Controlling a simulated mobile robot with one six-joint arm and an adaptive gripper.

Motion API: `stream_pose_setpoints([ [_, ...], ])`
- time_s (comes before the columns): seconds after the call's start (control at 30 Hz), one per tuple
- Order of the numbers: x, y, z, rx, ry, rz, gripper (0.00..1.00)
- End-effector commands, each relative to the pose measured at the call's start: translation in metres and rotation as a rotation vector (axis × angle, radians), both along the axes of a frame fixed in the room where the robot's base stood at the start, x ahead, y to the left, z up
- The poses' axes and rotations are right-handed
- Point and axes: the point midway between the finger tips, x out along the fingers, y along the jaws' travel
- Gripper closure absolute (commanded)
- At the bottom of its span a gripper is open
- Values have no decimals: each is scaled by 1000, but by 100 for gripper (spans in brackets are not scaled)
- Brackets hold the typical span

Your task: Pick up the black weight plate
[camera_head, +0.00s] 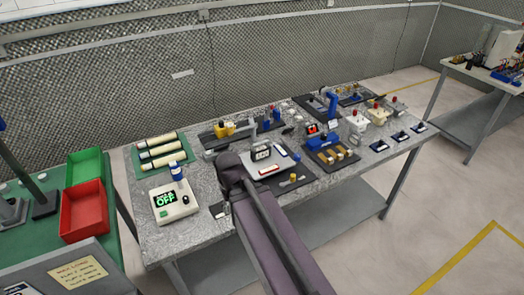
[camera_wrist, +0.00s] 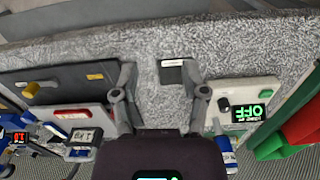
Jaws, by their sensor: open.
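A small flat dark plate with a pale label (camera_wrist: 172,72), which looks like the black weight plate, lies on the speckled tabletop near its front edge. In the head view it is a small dark patch (camera_head: 218,210) beside my arm. My gripper (camera_wrist: 159,78) is open above the table, its two fingers spread to either side of the plate in the wrist view. The plate appears nearer the right finger. I see no contact, and the height of the fingertips above the table is hard to tell. In the head view my arm hides most of the gripper.
A white box with a green OFF display (camera_head: 170,204) stands left of the plate in the head view. A pale board with a red-and-white piece (camera_head: 269,170) and a dark board with a yellow knob (camera_head: 293,179) lie to its right. Red (camera_head: 84,210) and green (camera_head: 86,167) bins stand farther left.

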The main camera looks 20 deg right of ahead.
Motion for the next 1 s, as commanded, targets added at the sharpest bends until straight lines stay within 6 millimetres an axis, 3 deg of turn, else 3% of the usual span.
stream_pose_setpoints([
  [0.27, 0, 0, 0, 0, 0, 0, 43],
  [0.37, 0, 0, 0, -2, 0, -2, 20],
  [0.57, 11, -8, -5, -43, 1, -51, 20],
  [0.77, 43, -32, -16, -175, -14, -215, 20],
  [1.0, 101, -65, -24, -424, -116, -538, 20],
])
